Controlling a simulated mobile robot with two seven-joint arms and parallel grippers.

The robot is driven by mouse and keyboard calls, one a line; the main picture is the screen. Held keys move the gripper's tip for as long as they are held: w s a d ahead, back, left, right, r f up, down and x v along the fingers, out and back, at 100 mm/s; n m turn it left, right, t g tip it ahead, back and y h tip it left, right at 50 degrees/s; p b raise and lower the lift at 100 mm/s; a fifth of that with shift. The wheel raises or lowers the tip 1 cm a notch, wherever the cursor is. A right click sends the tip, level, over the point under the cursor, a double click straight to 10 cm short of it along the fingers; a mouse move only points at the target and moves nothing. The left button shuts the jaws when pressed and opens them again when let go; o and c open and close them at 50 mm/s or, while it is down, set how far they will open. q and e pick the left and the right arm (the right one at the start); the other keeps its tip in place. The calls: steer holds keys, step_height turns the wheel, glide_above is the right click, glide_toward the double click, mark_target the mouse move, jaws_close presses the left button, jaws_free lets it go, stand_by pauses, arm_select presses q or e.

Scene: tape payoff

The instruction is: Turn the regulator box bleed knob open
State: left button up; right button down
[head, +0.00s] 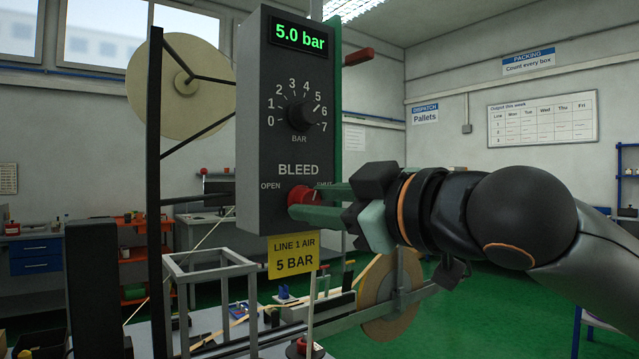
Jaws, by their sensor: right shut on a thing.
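The regulator box (257,110) is a dark grey panel in the upper middle of the head view. Its green display (301,37) reads 5.0 bar, and the black dial (301,116) below points near 5. The red bleed knob (300,196) sits under the word BLEED, between the OPEN label on its left and the SHUT label on its right, which is partly covered. My right gripper (312,204) comes in from the right and is shut on the bleed knob, its green fingers above and below it. The knob's exact angle is partly hidden. My left gripper is not in view.
A yellow tag (293,254) reading LINE 1 AIR 5 BAR hangs below the box. A pale reel (181,86) on a dark post stands left, a tan reel (390,297) lower right. A grey frame (207,267) stands lower left. Green floor is open at right.

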steer(key=n+p, duration=0.2)
steer(key=p, duration=0.1)
steer(key=shift+r+n, duration=0.3)
steer(key=shift+n+p, duration=0.9)
steer(key=shift+p, duration=0.3)
steer(key=shift+n+p, duration=0.9)
steer(key=shift+p, duration=0.1)
steer(key=shift+n+p, duration=0.4)
steer(key=shift+p, duration=0.05)
steer(key=n+p, duration=0.2)
steer(key=shift+h+p, duration=0.3)
steer(key=shift+h, duration=0.1)
steer(key=shift+n+p, duration=0.6)
steer(key=shift+n, duration=0.4)
steer(key=shift+n+p, duration=0.45)
steer(key=shift+n, duration=0.05)
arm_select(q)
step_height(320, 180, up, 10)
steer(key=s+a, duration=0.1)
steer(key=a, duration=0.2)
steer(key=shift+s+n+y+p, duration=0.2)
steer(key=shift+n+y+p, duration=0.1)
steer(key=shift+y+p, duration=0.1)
arm_select(e)
steer(key=shift+f+n, duration=0.15)
steer(key=shift+n, duration=0.35)
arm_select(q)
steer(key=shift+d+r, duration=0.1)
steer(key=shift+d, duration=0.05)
